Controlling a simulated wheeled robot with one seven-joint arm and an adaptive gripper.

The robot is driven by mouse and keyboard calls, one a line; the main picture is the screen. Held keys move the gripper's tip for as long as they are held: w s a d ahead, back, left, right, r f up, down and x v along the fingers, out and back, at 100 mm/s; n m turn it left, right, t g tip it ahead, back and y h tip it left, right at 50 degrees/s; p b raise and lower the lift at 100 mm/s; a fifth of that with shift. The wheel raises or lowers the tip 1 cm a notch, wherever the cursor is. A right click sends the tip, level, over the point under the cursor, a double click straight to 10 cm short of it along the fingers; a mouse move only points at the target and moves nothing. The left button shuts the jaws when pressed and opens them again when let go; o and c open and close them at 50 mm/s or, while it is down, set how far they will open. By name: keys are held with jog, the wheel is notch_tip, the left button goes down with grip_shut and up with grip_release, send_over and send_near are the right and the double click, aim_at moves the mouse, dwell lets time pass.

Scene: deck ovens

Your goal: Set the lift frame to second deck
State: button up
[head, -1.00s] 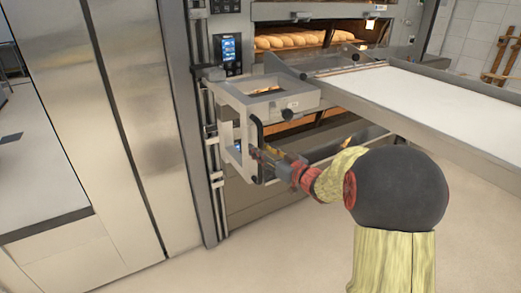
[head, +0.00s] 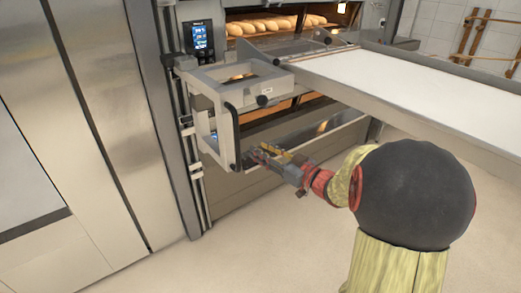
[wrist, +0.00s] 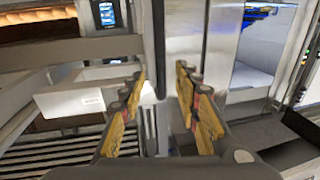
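The lift frame (head: 207,78) is a grey box-like frame on a vertical rail at the left of the oven front. Its upright black handle (head: 233,128) faces me. The frame's top sits a little below the lit deck with loaves (head: 280,24), level with a lower opening. My gripper (head: 256,153) is beside the handle's lower part, to its right in the head view. In the wrist view my gripper (wrist: 160,76) has its fingers spread. The black handle (wrist: 159,45) shows between the fingertips, seemingly ahead of them. I see no finger touching it.
A long white loader belt (head: 420,88) with grey side rails extends right from the frame. A lit control panel (head: 202,36) is above the frame. Steel cabinet doors (head: 90,120) stand at the left. The floor (head: 235,255) in front is clear.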

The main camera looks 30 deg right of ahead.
jog(key=shift+o, duration=0.2)
jog(key=w+a+r+m+t+h+p, duration=0.1)
jog(key=w+a+r+p, duration=0.15)
jog(key=a, duration=0.35)
jog(key=w+a+r+m+p, duration=0.1)
jog(key=w+a+r+p, duration=0.15)
jog(key=a+r, duration=0.2)
jog(key=m+h, duration=0.3)
jog(key=h, duration=0.3)
send_near(237, 132)
jog(key=w, duration=0.3)
jog(key=shift+n+g, duration=0.3)
jog(key=shift+g, duration=0.1)
jog(key=w, duration=0.2)
jog(key=w+d, duration=0.1)
jog(key=w, duration=0.2)
jog(key=w+d+r, duration=0.1)
jog(key=w, duration=0.1)
jog(key=shift+w, duration=0.4)
jog(key=shift+c, duration=0.7)
grip_shut()
jog(key=shift+f, duration=0.1)
